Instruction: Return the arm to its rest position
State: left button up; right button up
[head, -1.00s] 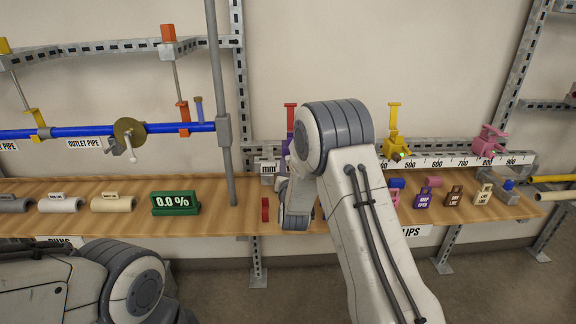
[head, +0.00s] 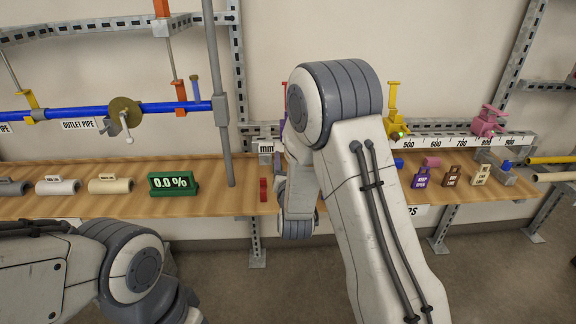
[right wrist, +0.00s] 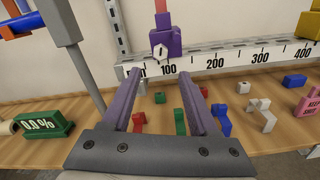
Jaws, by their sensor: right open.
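My right arm fills the middle of the head view, its elbow high and its wrist hanging down over the bench front. Its gripper is hidden there behind the arm. In the right wrist view my right gripper (right wrist: 168,92) has two purple fingers spread apart with nothing held between them. The fingers point toward the ruler rail (right wrist: 235,58) and a purple clamp (right wrist: 166,42). My left arm lies low at the left of the head view, bent, with its gripper out of view.
The wooden bench (head: 225,197) carries a green 0.0 % display (head: 173,184), pale pipe pieces and small tags. Small red, green and blue pieces lie near my right fingers; a grey post (head: 221,120) stands to their left. A blue pipe (head: 75,112) runs above the bench.

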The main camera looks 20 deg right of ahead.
jog(key=shift+v, duration=1)
jog(key=s+a+r+m+g+y+p, duration=0.1)
jog(key=s+a+m+g+y+p, duration=0.35)
jog(key=a, duration=0.55)
jog(key=s+a+r+m+g+y+p, duration=0.2)
jog(key=s+a+m+g+y, duration=0.25)
jog(key=s+a+m, duration=0.35)
jog(key=s+r+m+g+h+p, duration=0.1)
jog(key=s+m+g, duration=0.3)
jog(key=s, duration=0.7)
jog(key=s+r+m+g+h+p, duration=0.2)
jog(key=s+m, duration=0.4)
jog(key=s, duration=0.6)
notch_tip(320, 180, up, 3)
jog(key=shift+s+d+f+g+p, duration=0.3)
jog(key=shift+g+p, duration=0.55)
jog(key=shift+g, duration=0.35)
